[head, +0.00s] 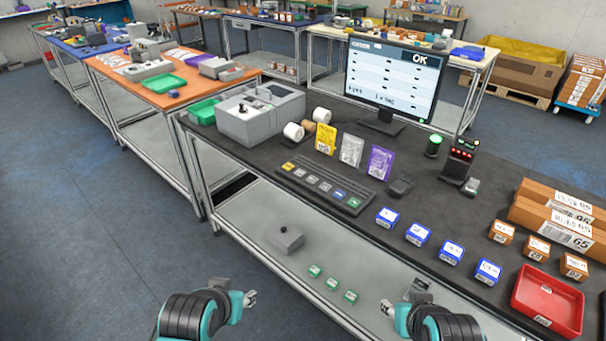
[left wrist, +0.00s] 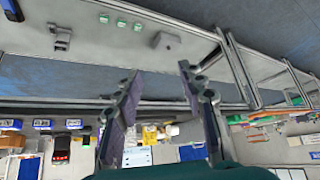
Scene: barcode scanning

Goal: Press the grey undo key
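A dark key panel (head: 322,187) lies on the black bench, left of centre in the head view. Its row of keys has a yellow key (head: 288,166) at the left end, several grey keys (head: 312,180), then a blue key (head: 340,194) and a green key (head: 353,202). I cannot read which grey key is undo. My left gripper (head: 249,298) is in front of the bench, well apart from the panel. The left wrist view shows its fingers (left wrist: 159,68) spread with nothing between them. My right gripper (head: 389,308) is low near the bench front; its finger opening is unclear.
A monitor (head: 390,80) reading OK stands behind the panel. Yellow, silver and purple pouches (head: 351,150) stand just behind the keys. A dark mouse-like device (head: 400,186) and blue-white boxes (head: 388,217) lie to the right. A red tray (head: 520,296) is at front right.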

